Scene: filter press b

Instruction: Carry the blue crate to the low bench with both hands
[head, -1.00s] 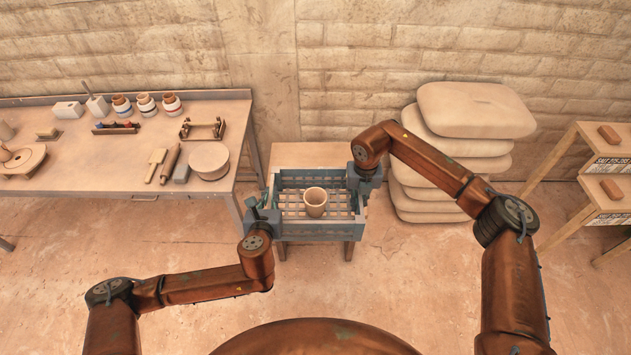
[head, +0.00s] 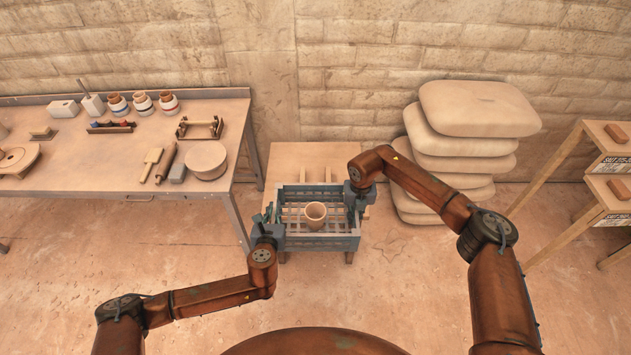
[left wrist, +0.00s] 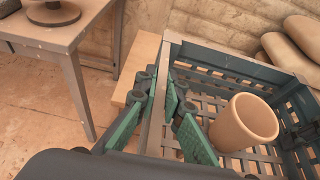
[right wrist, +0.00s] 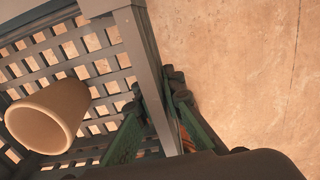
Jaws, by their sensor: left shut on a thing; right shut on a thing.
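The blue crate (head: 320,243) is a slatted blue-grey box with a tan clay pot (head: 316,214) standing inside. The low bench (head: 318,160) is a small wooden bench against the wall; in the head view the crate overlaps its front part, and I cannot tell whether the crate touches it. My left gripper (head: 268,226) is shut on the crate's left wall, with green fingers on both sides of the rim in the left wrist view (left wrist: 160,115). My right gripper (head: 354,193) is shut on the right wall, also seen in the right wrist view (right wrist: 158,125).
A long workbench (head: 90,165) with pots and tools stands at the left. Stacked sacks (head: 465,150) stand right of the low bench. Wooden shelves (head: 580,150) with bricks are at the far right. The floor in front is clear.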

